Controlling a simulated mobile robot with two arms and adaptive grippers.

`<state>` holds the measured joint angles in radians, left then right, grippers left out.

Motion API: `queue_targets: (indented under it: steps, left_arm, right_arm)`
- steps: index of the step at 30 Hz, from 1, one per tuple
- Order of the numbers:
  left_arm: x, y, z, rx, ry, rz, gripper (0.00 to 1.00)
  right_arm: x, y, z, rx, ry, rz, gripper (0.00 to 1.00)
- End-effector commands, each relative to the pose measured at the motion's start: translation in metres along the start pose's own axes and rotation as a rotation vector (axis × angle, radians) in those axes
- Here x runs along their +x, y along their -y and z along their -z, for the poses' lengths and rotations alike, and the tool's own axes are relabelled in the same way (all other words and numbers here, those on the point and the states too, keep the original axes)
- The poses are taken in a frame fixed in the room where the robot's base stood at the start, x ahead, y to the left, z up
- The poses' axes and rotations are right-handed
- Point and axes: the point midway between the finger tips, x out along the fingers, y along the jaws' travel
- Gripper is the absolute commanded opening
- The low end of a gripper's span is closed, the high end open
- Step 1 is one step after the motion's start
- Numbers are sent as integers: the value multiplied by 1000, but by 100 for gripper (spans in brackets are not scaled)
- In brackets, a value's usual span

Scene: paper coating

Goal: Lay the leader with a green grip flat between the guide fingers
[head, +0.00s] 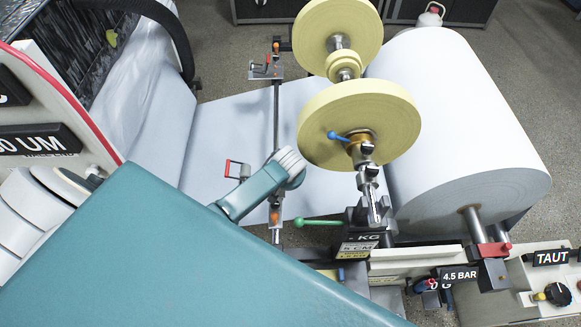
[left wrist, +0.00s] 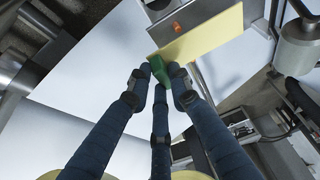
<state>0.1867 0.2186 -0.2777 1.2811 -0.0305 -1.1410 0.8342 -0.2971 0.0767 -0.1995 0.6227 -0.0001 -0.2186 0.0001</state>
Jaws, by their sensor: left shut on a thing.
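In the left wrist view my left gripper (left wrist: 163,75) is shut on the green grip (left wrist: 157,68). The pale yellow leader (left wrist: 212,38) runs from the grip up and to the right over the white sheet. A grey plate with an orange knob (left wrist: 177,27) lies close beside the leader's upper edge. In the head view two small fittings with orange parts, perhaps the guide fingers, sit on a thin bar, one at the far end (head: 267,68) and one at the near end (head: 275,213). My right gripper is not in view.
A white web (head: 235,135) runs under the bar (head: 276,115). Two yellow discs (head: 360,120) on a shaft and a large white roll (head: 455,110) stand to the right. A green-handled lever (head: 318,222) sticks out near the scale. My teal arm covers the lower left.

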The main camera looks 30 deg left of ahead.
Motion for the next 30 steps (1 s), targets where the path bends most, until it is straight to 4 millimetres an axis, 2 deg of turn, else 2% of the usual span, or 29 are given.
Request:
queue_targets:
  steps: [9, 20, 30]
  left_arm:
    - [13, 11, 10, -2, 0, -1, 2]
    - [20, 32, 5, 0, 1, 1, 2]
    - [35, 30, -1, -1, 0, -1, 2]
  right_arm:
    - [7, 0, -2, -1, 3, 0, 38]
    - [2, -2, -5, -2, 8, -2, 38]
    - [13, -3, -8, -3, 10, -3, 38]
